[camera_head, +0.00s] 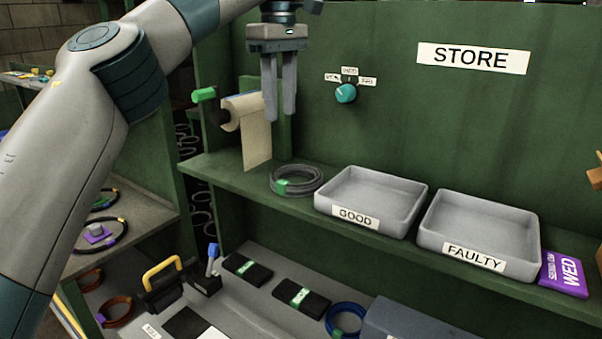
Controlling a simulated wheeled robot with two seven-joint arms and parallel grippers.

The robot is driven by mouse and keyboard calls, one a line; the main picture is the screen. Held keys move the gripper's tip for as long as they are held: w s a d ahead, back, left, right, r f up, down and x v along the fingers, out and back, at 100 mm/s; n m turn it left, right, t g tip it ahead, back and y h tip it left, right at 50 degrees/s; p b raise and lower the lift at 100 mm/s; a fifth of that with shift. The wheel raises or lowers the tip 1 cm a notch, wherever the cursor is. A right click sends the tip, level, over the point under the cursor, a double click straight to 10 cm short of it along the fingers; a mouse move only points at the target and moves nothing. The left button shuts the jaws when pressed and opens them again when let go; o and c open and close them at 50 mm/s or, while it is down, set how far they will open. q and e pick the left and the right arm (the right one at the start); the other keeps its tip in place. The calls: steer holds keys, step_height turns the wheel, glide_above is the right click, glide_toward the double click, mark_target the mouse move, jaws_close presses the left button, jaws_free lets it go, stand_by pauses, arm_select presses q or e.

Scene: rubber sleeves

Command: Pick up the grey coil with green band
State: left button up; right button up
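The grey coil with green band (309,185) lies flat on the upper shelf, left of the GOOD tray. Its green band (283,187) faces the front left. My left gripper (280,117) hangs above the coil with its fingers pointing down. Its two fingers stand apart with a gap between them, and nothing is held. The fingers are clear of the coil in the picture. My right gripper does not show.
The grey GOOD tray (402,229) and FAULTY tray (532,242) are empty, right of the coil. A paper roll (253,143) hangs behind left. A purple WED card (566,275) lies far right. A blue coil (350,309) and black packs (246,269) lie below.

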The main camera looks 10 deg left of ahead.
arm_select(q)
steer(key=s, duration=0.1)
steer(key=p, duration=0.2)
glide_above(282, 182)
step_height(282, 182, down, 12)
steer(key=shift+r, duration=0.1)
stand_by(0.6)
steer(key=shift+f, duration=0.35)
step_height(282, 182, down, 4)
steer(key=p, duration=0.2)
steer(key=shift+w+r+p, duration=0.1)
steer(key=shift+p, duration=0.2)
steer(key=shift+f, duration=0.3)
steer(key=shift+c, duration=0.2)
